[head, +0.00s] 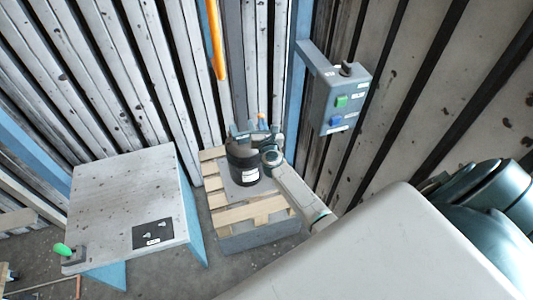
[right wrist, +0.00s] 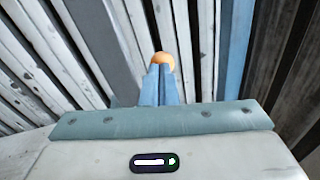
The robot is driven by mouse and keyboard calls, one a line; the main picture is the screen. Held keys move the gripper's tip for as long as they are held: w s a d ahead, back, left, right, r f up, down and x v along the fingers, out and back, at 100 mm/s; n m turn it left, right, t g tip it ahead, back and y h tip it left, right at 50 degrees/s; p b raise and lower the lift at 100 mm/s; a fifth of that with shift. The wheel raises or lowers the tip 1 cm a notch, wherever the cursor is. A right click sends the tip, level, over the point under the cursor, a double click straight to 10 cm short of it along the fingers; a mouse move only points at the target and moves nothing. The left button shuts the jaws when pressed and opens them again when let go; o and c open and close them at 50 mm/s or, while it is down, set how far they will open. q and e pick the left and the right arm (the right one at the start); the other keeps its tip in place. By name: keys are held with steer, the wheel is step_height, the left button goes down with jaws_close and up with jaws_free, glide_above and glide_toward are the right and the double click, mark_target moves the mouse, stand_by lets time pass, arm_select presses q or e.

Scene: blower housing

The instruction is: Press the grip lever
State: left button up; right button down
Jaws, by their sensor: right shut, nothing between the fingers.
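My right gripper (head: 262,122) is beyond the black cylinder, with its arm reaching in from the right over the pallet. In the right wrist view its two blue fingers (right wrist: 160,85) are together and empty. A rounded orange piece (right wrist: 163,61) shows at their tips; I cannot tell whether it touches them or belongs to them. A lever with a green handle (head: 62,249) stands at the near left corner of the grey table, far from this gripper. I cannot tell for sure whether it is the grip lever. My left gripper is not in view.
The black cylinder (head: 243,163) with a white label stands on a wooden pallet (head: 253,212). A grey control box (head: 341,98) with green and blue buttons is at upper right. An orange bar (head: 215,40) hangs at top. The grey table (head: 125,195) has mostly bare top.

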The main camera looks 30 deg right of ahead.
mark_target(259, 116)
steer(key=w, duration=0.1)
steer(key=w+r, duration=0.1)
steer(key=w+d+r, duration=0.1)
steer(key=shift+w+r, duration=0.15)
steer(key=shift+w, duration=0.25)
steer(key=shift+w+d+r, duration=0.2)
steer(key=shift+w+r, duration=0.05)
steer(key=shift+w, duration=0.6)
steer(key=shift+w+d+r, duration=0.15)
steer(key=shift+w+r, duration=0.05)
steer(key=shift+w, duration=0.6)
steer(key=shift+a, duration=0.1)
